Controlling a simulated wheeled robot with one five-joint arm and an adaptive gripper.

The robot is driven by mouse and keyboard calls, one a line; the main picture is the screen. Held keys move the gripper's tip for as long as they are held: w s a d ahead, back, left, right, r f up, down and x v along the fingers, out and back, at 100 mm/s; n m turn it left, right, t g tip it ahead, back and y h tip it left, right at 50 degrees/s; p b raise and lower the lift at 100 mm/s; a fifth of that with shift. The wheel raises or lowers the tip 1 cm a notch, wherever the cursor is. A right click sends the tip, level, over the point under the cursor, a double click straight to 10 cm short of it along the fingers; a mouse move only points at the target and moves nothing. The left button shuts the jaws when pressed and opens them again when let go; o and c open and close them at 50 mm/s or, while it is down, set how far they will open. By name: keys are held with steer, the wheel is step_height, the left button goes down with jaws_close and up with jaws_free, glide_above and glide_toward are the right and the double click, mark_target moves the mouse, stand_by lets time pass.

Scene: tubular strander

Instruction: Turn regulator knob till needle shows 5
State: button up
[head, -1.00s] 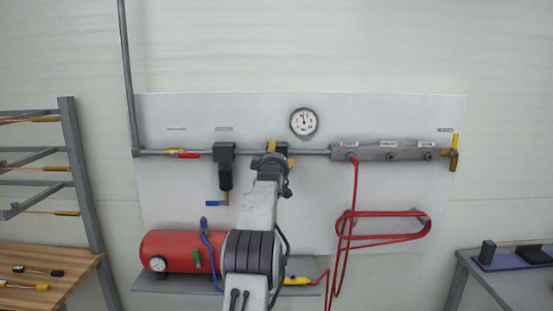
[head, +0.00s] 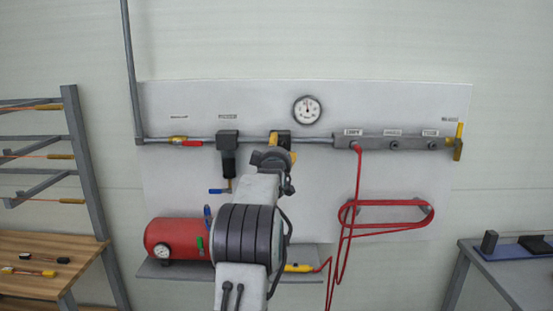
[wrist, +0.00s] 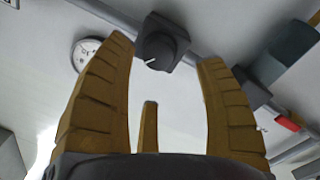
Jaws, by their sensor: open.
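The regulator (head: 284,134) is a dark block on the grey pipe, partly hidden behind my gripper in the head view. In the wrist view its dark knob (wrist: 162,42) carries a white pointer mark and shows between and beyond my fingertips. My gripper (wrist: 163,55) is open, with its yellow fingers spread and nothing held. I see no contact with the knob. In the head view my gripper (head: 275,157) is just below the regulator. The round white gauge (head: 307,110) is above and to the right; its needle looks roughly upright, too small to read exactly. It also shows in the wrist view (wrist: 86,52).
A dark filter (head: 228,150) with a blue handle hangs left of the regulator. A manifold (head: 390,143) with a red hose (head: 358,200) is to the right. A red tank (head: 178,238) stands on a shelf below. Benches stand at both sides.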

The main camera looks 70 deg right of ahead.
steer(key=v, duration=0.6)
stand_by(3.0)
